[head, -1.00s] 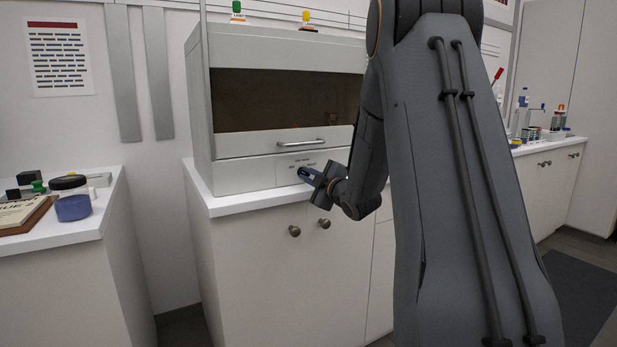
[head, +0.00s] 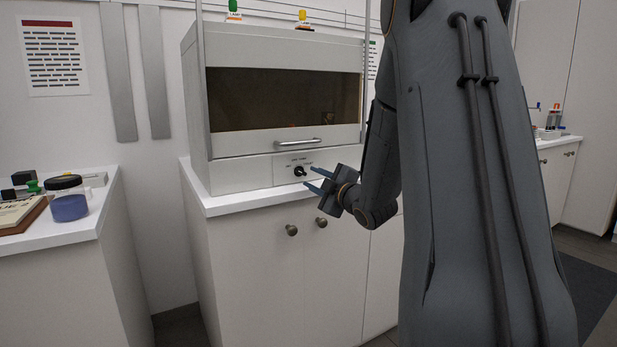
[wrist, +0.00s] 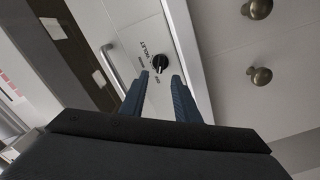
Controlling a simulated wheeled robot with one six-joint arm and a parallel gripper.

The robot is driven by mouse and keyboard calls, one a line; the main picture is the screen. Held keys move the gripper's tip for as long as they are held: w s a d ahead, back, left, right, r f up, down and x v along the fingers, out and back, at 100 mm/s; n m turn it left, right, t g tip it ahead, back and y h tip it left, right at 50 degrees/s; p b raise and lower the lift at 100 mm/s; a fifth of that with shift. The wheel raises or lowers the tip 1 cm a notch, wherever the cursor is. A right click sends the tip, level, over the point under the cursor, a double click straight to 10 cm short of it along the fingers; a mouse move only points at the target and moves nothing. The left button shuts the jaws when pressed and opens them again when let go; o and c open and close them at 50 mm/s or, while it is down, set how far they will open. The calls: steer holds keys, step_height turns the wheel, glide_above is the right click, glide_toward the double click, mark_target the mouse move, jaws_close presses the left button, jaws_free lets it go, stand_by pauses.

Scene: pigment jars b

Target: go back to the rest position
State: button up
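My gripper (head: 315,179) is in front of the white cabinet unit, near its lower panel. Its two blue fingers are spread apart with nothing between them. In the wrist view the fingers (wrist: 165,92) point towards a black rotary knob (wrist: 160,63) on the panel, with a clear gap seen in the head view. The knob (head: 299,171) sits below the handle of the fume hood (head: 245,170), with small printed labels around it. My arm reaches down from the upper right and hides part of the hood's right side.
The hood's dark window is closed above a bar handle (head: 298,142). Cupboard knobs (head: 291,230) stick out below the counter. A left counter (head: 90,222) holds a jar of blue pigment (head: 68,198), a book and small blocks. A back-right counter carries small items.

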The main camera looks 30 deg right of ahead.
steer(key=shift+s, duration=0.9)
